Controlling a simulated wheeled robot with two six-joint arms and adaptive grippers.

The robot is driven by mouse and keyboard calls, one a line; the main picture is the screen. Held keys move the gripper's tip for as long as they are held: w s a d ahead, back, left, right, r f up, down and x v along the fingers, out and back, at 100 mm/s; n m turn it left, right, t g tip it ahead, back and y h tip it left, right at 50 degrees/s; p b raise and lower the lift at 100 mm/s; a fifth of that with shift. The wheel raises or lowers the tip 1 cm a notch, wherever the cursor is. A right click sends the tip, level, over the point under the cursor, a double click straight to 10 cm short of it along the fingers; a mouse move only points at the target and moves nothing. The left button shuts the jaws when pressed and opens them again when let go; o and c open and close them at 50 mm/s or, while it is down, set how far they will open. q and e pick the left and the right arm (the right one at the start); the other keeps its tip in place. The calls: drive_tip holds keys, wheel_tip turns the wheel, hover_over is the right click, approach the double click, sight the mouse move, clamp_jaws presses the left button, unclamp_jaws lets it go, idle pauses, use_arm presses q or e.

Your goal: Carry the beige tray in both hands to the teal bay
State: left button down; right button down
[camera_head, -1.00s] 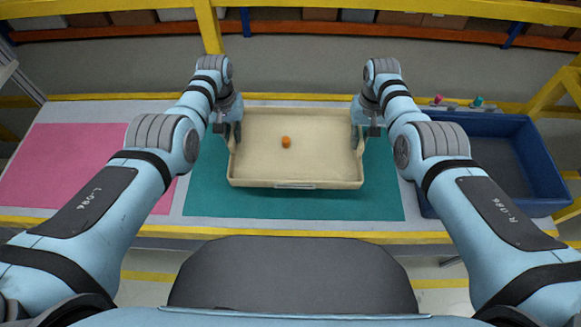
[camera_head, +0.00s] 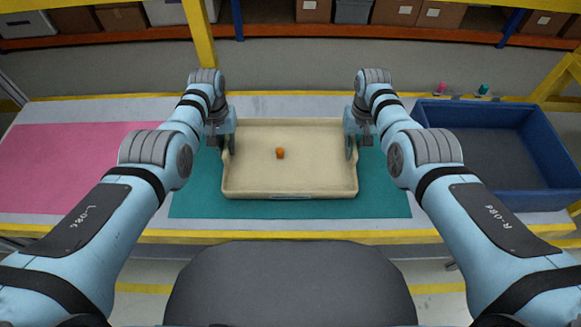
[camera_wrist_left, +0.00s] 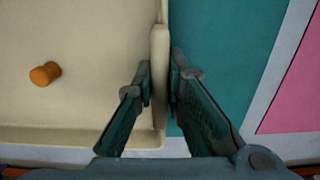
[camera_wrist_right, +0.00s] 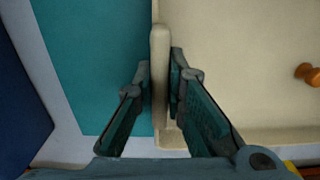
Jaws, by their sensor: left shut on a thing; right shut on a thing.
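The beige tray (camera_head: 320,175) is over the teal bay (camera_head: 385,195), which shows around its sides and front edge. The tray looks level; I cannot tell whether it touches the surface. A small orange peg-like thing (camera_head: 280,153) stands inside it, left of the middle. My left gripper (camera_head: 229,145) is shut on the tray's left wall, which shows between its fingers in the left wrist view (camera_wrist_left: 159,85). My right gripper (camera_head: 351,145) is shut on the tray's right wall, seen between its fingers in the right wrist view (camera_wrist_right: 160,85).
A pink bay (camera_head: 60,165) lies to the left on the table. A deep blue bin (camera_head: 480,195) stands at the right, close to my right arm. Small pink (camera_head: 440,89) and teal (camera_head: 484,89) things are behind it. A yellow post (camera_head: 202,35) rises behind the table.

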use_arm(q)
drive_tip(key=c, duration=1.7)
unclamp_jaws()
drive_tip(key=shift+f, duration=0.2)
use_arm(e)
drive_tip(key=c, duration=1.7)
unclamp_jaws()
drive_tip(key=shift+f, duration=0.2)
use_arm(q)
drive_tip(key=shift+o, duration=0.2)
use_arm(e)
drive_tip(key=shift+o, duration=0.2)
use_arm(q)
drive_tip(key=shift+r, duration=0.15)
drive_tip(key=shift+r, duration=0.3)
use_arm(e)
drive_tip(key=shift+r, duration=0.3)
use_arm(q)
wheel_tip(320, 180, up, 11)
use_arm(e)
wheel_tip(320, 180, up, 12)
drive_tip(key=shift+f, duration=0.25)
use_arm(q)
drive_tip(key=shift+r, duration=0.1)
